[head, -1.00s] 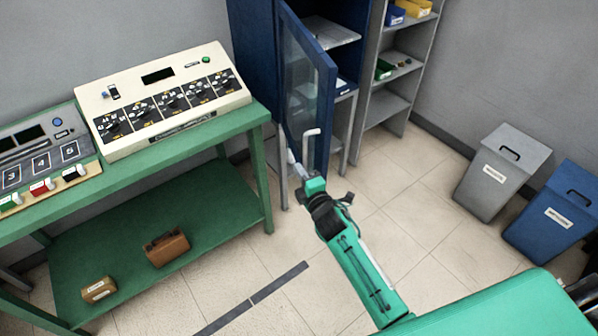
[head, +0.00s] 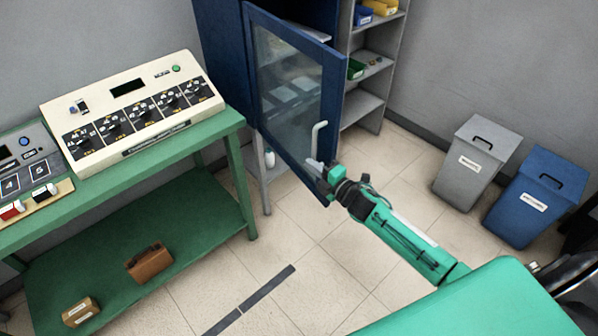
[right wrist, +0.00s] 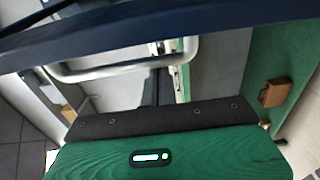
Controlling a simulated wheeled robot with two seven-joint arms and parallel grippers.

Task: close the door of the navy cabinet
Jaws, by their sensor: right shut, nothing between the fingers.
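The navy cabinet (head: 222,40) stands against the back wall. Its door (head: 290,95), a navy frame around a glass pane, is hinged at the left and stands partly open. A pale bar handle (head: 318,140) is on the door's free edge, low down; it also shows in the right wrist view (right wrist: 120,68). My right gripper (head: 316,168) is shut and empty, close to the door's lower edge just below the handle. Whether it touches the door I cannot tell. My left gripper is out of view.
A green bench (head: 190,140) with control panels stands left of the cabinet. A grey shelf (head: 372,105) with small bins is to its right. A grey bin (head: 465,165) and a blue bin (head: 535,205) stand at right. The floor before the cabinet is clear.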

